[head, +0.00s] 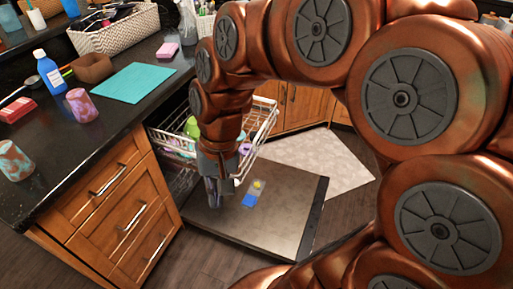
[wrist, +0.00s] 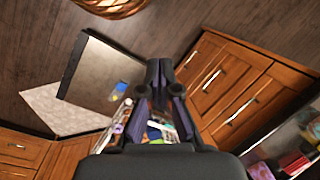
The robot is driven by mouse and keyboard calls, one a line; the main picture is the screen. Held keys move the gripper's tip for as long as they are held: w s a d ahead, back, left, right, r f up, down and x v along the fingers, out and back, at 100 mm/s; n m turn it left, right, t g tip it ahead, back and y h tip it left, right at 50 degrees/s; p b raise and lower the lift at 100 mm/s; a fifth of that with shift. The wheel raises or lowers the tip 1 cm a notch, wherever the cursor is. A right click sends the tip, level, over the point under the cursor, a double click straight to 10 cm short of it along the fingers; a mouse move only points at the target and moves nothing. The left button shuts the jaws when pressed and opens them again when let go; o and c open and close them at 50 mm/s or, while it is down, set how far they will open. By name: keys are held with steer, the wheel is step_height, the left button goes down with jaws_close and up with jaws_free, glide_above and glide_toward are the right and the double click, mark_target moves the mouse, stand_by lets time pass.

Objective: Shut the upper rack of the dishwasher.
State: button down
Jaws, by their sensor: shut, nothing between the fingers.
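The upper rack (head: 267,117), a white wire basket, is pulled out from under the dark counter. It holds several colourful dishes, including a green one and purple ones. The open dishwasher door (head: 285,205) lies flat and low below it; it also shows in the wrist view (wrist: 100,72). My gripper (head: 214,200) is shut and empty, pointing down in front of the rack and over the door. My arm hides the middle of the rack. In the wrist view my gripper (wrist: 158,72) covers most of the rack (wrist: 182,122).
A blue and a yellow item (head: 250,200) show over the door. Wooden drawers (head: 110,200) stand left of it. The counter (head: 110,130) holds a blue bottle (head: 49,75), cups and a teal mat (head: 134,82). A pale rug (head: 320,160) lies beyond the door.

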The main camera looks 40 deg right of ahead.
steer(key=w+d+f+m+t+y+b, duration=0.1)
steer(key=w+d+f+m+b, duration=0.15)
steer(key=w, duration=0.35)
steer(key=w+d+f+m+t+y+b, duration=0.1)
steer(key=w+m+y+b, duration=0.1)
steer(key=w+m, duration=0.35)
steer(key=w+d+f+m+t+y+b, duration=0.15)
steer(key=w+d+f+m+b, duration=0.3)
steer(key=w+d, duration=0.65)
steer(key=w+d+f+m+t+b, duration=0.1)
steer(key=d+f+m+t, duration=0.2)
steer(key=d, duration=0.4)
steer(key=w+d+f+m+b, duration=0.2)
steer(key=d+f+m, duration=0.2)
steer(key=d, duration=0.2)
steer(key=m+t+h+b, duration=0.2)
steer(key=m, duration=0.4)
glide_toward(255, 147)
steer(key=b+x, duration=0.1)
steer(key=x, duration=0.3)
steer(key=shift+a+b, duration=0.35)
steer(key=shift+b, duration=0.05)
steer(key=shift+w+a, duration=0.3)
steer(key=shift+w, duration=0.2)
steer(key=shift+r, duration=0.1)
